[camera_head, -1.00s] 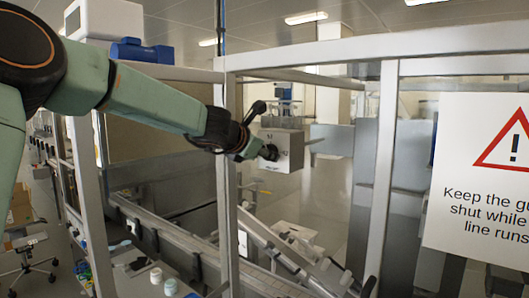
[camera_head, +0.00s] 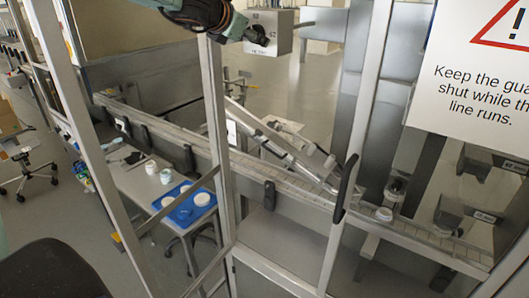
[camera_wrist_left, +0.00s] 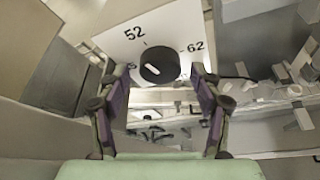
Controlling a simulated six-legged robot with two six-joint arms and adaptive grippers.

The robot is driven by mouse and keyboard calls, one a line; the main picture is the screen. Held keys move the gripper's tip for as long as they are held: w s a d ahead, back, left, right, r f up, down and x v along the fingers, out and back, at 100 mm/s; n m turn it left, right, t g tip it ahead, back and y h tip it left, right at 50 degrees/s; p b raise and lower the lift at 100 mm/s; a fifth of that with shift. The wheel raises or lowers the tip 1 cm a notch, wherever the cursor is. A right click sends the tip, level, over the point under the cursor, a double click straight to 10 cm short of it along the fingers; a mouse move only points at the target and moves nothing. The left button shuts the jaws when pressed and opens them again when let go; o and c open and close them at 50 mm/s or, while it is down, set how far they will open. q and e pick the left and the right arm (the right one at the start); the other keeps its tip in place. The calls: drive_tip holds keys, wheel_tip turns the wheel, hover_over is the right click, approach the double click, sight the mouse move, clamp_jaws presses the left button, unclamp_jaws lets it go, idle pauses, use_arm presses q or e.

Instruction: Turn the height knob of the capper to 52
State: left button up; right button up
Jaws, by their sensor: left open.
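The capper's height knob (camera_wrist_left: 160,62) is black and round with a white mark, on a pale box face (camera_wrist_left: 115,45) in the left wrist view. The number 52 is at its upper left and 62 at its right, with short ticks. The white mark lies slantwise in the knob's lower left part. My left gripper (camera_wrist_left: 160,100) is open, its two fingers on either side below the knob, with no visible grip on it. In the head view the box (camera_head: 275,32) is at the top, with my left gripper (camera_head: 243,33) close to its face. My right gripper is not in view.
A metal guard frame post (camera_head: 217,130) stands below my left gripper. A black-handled guard door (camera_head: 345,190) and a warning sign (camera_head: 470,75) are on the right. A conveyor (camera_head: 300,185) runs behind. A blue tray (camera_head: 183,208) with white items sits on a table at left.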

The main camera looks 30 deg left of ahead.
use_arm(q)
drive_tip(key=s+d+f+m+t+y+b, duration=0.3)
drive_tip(key=s+m+t, duration=0.4)
drive_tip(key=m, duration=1.1)
drive_tip(key=s+d+f+m+g+h+b, duration=0.1)
drive_tip(key=d+f+m+g+b, duration=0.2)
drive_tip(key=f, duration=1.2)
drive_tip(key=s+d+f+m+g+h+b, duration=0.1)
drive_tip(key=d+f+g+b, duration=0.3)
drive_tip(key=f, duration=1.2)
drive_tip(key=shift+s+d+f+m+h+b, duration=0.3)
drive_tip(key=shift+s+d+m+h+b, duration=0.25)
drive_tip(key=shift+m, duration=0.35)
drive_tip(key=shift+a, duration=0.1)
